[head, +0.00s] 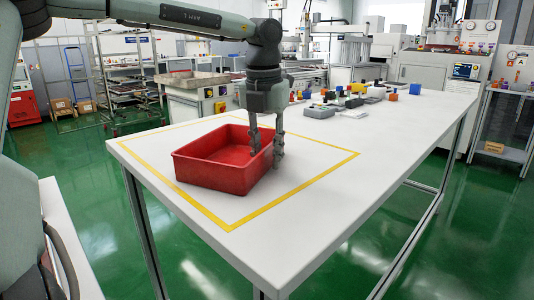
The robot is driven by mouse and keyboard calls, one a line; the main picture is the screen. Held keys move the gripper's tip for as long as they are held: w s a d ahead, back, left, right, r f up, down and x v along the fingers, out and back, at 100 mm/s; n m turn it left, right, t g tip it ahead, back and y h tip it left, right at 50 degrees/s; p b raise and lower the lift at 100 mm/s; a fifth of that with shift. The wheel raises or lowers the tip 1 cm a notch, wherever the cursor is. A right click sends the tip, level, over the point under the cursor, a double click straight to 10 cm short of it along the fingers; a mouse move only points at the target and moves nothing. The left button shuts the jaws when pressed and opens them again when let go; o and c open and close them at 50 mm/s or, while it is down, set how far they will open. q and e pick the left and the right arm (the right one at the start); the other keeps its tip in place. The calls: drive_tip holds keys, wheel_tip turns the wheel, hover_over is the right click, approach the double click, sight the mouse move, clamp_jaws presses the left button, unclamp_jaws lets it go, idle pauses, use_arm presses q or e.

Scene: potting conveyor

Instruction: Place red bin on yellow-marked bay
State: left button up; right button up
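The red bin (208,174) is an open, empty-looking tray that sits upright on the white table. It stands inside the yellow-marked bay (297,191), a rectangle of yellow tape, with its left end close to the tape on the near left side. My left gripper (266,148) points down at the bin's right wall. One finger is on the inner side of the wall and the other on the outer side, with a visible gap between them. My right gripper is not in view.
The white table (330,205) is clear on the near side and right of the bay. Several small coloured blocks and grey parts (352,102) lie at its far end. A wire rack (125,85) and machines stand behind, across green floor.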

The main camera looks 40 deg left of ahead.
use_arm(q)
drive_tip(key=shift+r, duration=0.45)
wheel_tip(320, 180, up, 11)
drive_tip(key=s+p, duration=0.1)
drive_tip(key=shift+s+d+r, duration=0.2)
drive_tip(key=shift+d, duration=0.1)
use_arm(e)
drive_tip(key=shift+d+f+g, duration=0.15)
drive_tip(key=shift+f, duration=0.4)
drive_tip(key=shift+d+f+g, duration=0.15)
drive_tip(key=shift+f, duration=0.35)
use_arm(q)
drive_tip(key=shift+f, duration=0.1)
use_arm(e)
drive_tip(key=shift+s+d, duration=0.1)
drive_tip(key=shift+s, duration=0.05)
